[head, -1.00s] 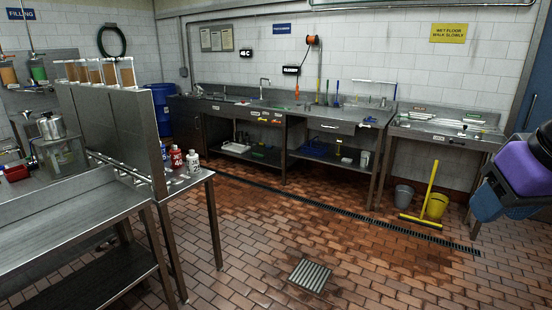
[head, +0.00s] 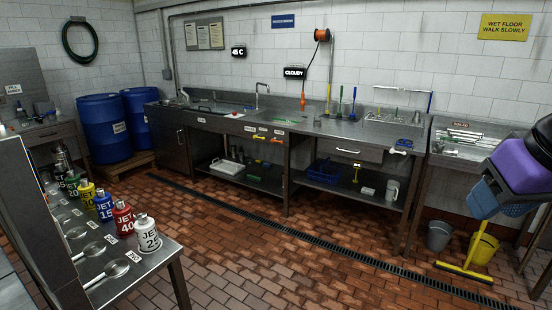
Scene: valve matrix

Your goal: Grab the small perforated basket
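A blue basket-like container (head: 327,173) sits on the lower shelf under the middle of the long steel counter. It is too small in view to tell whether its walls are perforated. A white tray (head: 228,168) lies on the lower shelf further left. Part of my own arm, purple, blue and black, shows at the right edge, far from these things. My gripper's fingers cannot be seen.
A steel bench (head: 150,262) with a row of coloured JET bottles stands at the near left. A yellow squeegee (head: 463,271), a grey bucket (head: 439,236) and a yellow bucket (head: 483,248) stand at the right. The tiled floor (head: 290,255) between is open; a drain channel (head: 330,246) crosses it.

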